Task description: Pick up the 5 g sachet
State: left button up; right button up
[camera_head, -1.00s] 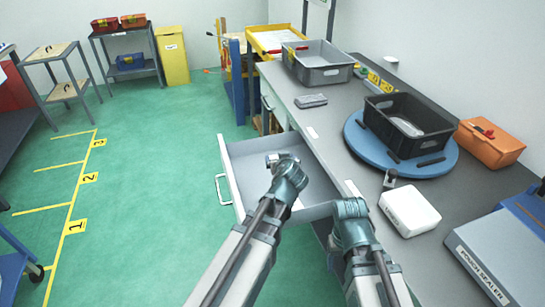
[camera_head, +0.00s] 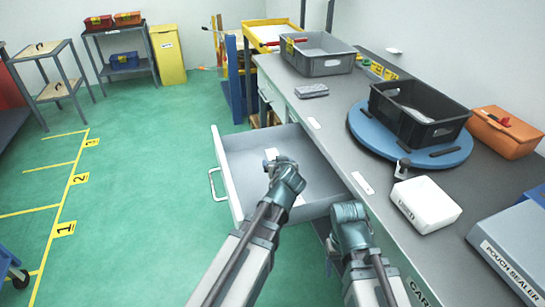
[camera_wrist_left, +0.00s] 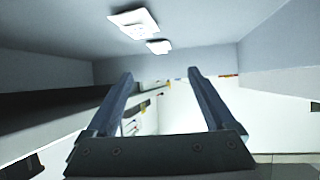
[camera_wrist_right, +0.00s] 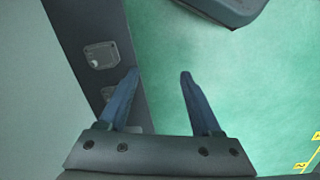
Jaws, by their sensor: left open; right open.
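I cannot make out a 5 g sachet for certain. A small pale piece (camera_head: 271,154) shows over the open drawer, just beyond my arm; I cannot tell whether it is the sachet. My left gripper (camera_wrist_left: 160,74) is open and empty, facing ceiling lights and a wall. My right gripper (camera_wrist_right: 158,74) is open and empty, with green floor behind it. In the head view the arms hide both pairs of fingertips.
The drawer (camera_head: 243,145) stands pulled out from the grey bench. A black crate (camera_head: 440,133) with something pale inside sits on a blue turntable (camera_head: 459,158). A grey tote (camera_head: 325,66), an orange case (camera_head: 505,133) and a pouch sealer (camera_head: 510,250) stand around it.

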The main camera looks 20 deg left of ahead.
pick_arm(q)
jog(key=b, duration=0.4)
send_near(273, 152)
jog(key=shift+w+a+f, duration=0.4)
jog(key=shift+w+f, duration=0.35)
jog(key=shift+f, duration=0.2)
jog(key=shift+w+a, duration=0.2)
jog(key=shift+w, duration=0.05)
jog(key=b+x, duration=0.2)
jog(key=x, duration=0.3)
jog(key=shift+w, duration=0.2)
jog(key=shift+r, duration=0.1)
grip_shut()
jog(key=shift+r, duration=0.1)
notch_tip(273, 152, up, 10)
jog(key=p, duration=1)
